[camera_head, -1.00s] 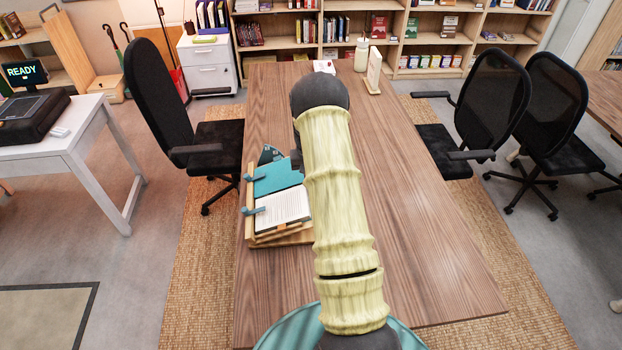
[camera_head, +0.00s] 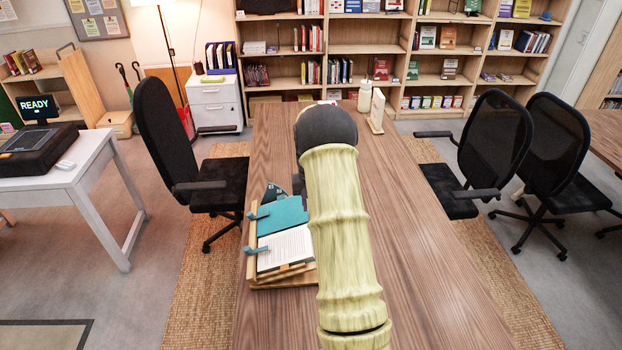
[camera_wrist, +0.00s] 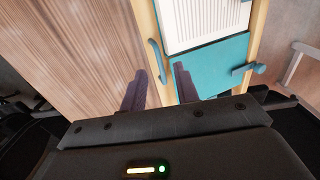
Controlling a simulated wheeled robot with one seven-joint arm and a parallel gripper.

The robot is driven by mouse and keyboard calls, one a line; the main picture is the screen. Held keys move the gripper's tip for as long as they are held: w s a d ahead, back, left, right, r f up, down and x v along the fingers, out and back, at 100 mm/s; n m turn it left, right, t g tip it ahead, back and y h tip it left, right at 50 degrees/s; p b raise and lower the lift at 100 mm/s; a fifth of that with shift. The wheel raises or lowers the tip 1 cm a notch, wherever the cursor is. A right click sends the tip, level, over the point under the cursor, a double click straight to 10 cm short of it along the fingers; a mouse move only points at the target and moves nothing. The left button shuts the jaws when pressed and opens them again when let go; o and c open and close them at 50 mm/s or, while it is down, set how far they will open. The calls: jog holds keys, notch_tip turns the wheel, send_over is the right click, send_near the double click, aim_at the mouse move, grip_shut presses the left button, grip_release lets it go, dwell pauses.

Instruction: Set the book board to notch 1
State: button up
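The book board (camera_head: 251,240) is a wooden stand on the left edge of the long table, with an open book (camera_head: 286,248) on it. The book shows a white printed page and a teal part, and blue clips (camera_head: 257,216) sit at the board's left side. In the wrist view the board's wooden edge (camera_wrist: 146,22) runs beside the white page and the teal part. The notches are hidden. My arm covers the gripper in the head view.
The wooden table (camera_head: 420,270) is bare to the right of my arm. A bottle (camera_head: 365,97) and an upright stand (camera_head: 377,112) are at its far end. Black chairs (camera_head: 168,130) stand on both sides. A white desk (camera_head: 75,180) is at the left.

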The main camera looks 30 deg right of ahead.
notch_tip(320, 180, up, 12)
jog(key=b, duration=0.1)
jog(key=shift+a+f, duration=0.2)
jog(key=shift+w+a, duration=0.1)
dwell(0.3)
jog(key=s+a+f+n+t, duration=0.1)
jog(key=s+a+n, duration=0.4)
jog(key=s+a, duration=1.7)
jog(key=shift+s+a+f+t, duration=0.2)
jog(key=shift+s+f+t, duration=0.1)
jog(key=shift+s+t, duration=0.55)
jog(key=shift+w, duration=0.1)
